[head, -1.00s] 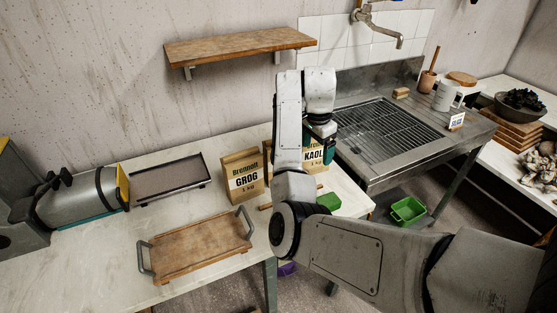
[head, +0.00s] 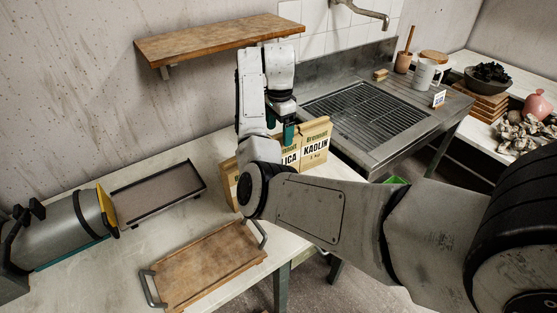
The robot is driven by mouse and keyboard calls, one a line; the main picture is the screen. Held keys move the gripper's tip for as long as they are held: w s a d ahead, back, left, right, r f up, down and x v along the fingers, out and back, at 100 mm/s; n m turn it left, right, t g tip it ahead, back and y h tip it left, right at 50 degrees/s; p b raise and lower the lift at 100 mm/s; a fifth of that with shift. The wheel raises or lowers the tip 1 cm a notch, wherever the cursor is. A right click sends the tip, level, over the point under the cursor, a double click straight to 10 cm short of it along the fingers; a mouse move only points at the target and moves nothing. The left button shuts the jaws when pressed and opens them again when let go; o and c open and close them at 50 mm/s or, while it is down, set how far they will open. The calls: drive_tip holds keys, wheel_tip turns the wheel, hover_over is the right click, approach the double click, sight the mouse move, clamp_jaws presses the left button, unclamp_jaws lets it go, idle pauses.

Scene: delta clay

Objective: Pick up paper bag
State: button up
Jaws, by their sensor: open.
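Several tan paper bags stand on the pale worktop near the sink. The kaolin bag (head: 316,150) stands at the right, with its label facing me. Beside it on the left is a bag (head: 290,158) whose label shows only "LICA"; my arm hides the rest. Another bag (head: 229,183) shows only as a sliver left of my arm. My gripper (head: 289,135) has teal fingers pointing down, at the upper edge of the bags in the picture. It is open and holds nothing visible. I cannot tell whether it touches a bag.
A wooden tray with handles (head: 205,266) lies at the front of the worktop (head: 128,250). A dark shallow tray (head: 158,192) and a grey cylindrical machine (head: 68,230) are to the left. A wooden shelf (head: 215,40) hangs above. The sink grate (head: 365,112) is at the right.

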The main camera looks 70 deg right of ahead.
drive_tip(key=shift+f, duration=0.6)
drive_tip(key=shift+s+f+p, duration=0.2)
drive_tip(key=shift+f+p, duration=0.15)
drive_tip(key=shift+f, duration=1)
drive_tip(key=shift+s+f+p, duration=0.15)
drive_tip(key=shift+f+p, duration=0.15)
drive_tip(key=shift+f, duration=1)
drive_tip(key=shift+c, duration=0.4)
clamp_jaws()
drive_tip(key=shift+r, duration=0.15)
